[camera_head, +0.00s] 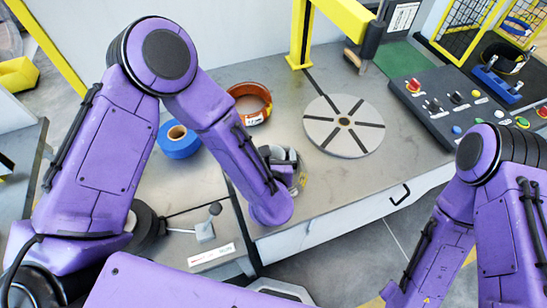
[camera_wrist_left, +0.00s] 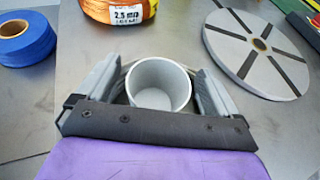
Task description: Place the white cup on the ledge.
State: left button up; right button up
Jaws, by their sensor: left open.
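The white cup (camera_wrist_left: 160,86) stands upright on the grey metal table, its open mouth showing in the left wrist view. My left gripper (camera_wrist_left: 160,72) is open, with one finger on each side of the cup. A small gap shows between the cup and the right finger; contact on the left is unclear. In the head view my left gripper (camera_head: 285,166) is low over the table near its front edge, and the cup is mostly hidden there. My right arm shows at the right, but its gripper is out of view. I cannot tell which surface is the ledge.
A slotted grey disc (camera_head: 343,125) lies right of the left gripper. An orange wire coil (camera_head: 249,103) and a blue tape roll (camera_head: 179,141) lie to its left. A control panel (camera_head: 460,105) with buttons is at the right. A yellow post (camera_head: 301,35) stands behind.

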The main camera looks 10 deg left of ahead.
pick_arm(q)
jog(key=c, duration=1.1)
jog(key=shift+c, duration=0.2)
